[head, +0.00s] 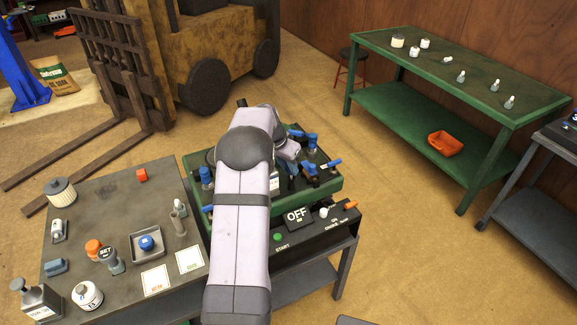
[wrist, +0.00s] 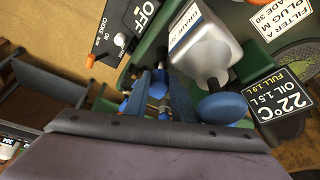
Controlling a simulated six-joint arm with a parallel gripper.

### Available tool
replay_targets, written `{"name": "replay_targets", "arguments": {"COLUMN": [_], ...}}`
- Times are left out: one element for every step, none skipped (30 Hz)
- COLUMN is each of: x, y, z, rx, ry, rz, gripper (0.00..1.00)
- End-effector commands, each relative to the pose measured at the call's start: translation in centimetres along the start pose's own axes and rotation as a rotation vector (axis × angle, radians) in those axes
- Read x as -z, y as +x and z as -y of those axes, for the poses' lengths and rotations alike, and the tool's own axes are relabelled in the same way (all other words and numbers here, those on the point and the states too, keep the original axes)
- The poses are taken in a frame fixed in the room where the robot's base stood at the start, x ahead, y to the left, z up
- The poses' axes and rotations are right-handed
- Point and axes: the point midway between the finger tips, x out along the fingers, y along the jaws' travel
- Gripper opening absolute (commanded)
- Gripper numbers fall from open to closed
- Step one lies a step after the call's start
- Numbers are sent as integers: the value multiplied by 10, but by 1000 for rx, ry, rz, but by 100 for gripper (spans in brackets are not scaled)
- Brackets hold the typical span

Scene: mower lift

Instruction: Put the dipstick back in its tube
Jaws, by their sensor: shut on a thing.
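My gripper (wrist: 160,98) shows at the lower middle of the wrist view, its two blue-grey fingers close together over the green machine deck. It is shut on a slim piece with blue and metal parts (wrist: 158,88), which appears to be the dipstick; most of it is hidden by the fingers. In the head view my arm reaches over the green machine (head: 327,187) and hides much of its top and the dipstick. I cannot make out the dipstick tube's opening. Several blue-handled fittings stand on the machine's right side.
A pale bottle-shaped part (wrist: 207,50) and a round blue cap (wrist: 222,108) stand close beside the fingers. An OFF switch panel (head: 299,216) is at the machine's front. A grey table (head: 110,203) with several small items stands left. A green bench (head: 440,72) is at the back right.

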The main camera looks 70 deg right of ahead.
Motion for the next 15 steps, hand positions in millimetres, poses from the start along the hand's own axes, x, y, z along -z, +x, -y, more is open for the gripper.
{"name": "replay_targets", "arguments": {"x": [-1,-2,-2,-3,-3,-4,-4,-5,-5,-6,-6,-7,-8,-8,-9], "y": [2,4,5,6,7,9,10,11,13,14,15,17,18,19,20], "z": [0,0,0,0,0,0,0,0,0,0,0,0,0,0,0], "rx": [0,0,0,0,0,0,0,0,0,-1,-1,-1,-1,-1,-1], "ry": [0,0,0,0,0,0,0,0,0,0,0,0,0,0,-1], "rz": [0,0,0,0,0,0,0,0,0,0,0,0,1,1,1], "gripper": [1,1,1,1,1,1,1,1,1,1,1,1,1,1,1]}}
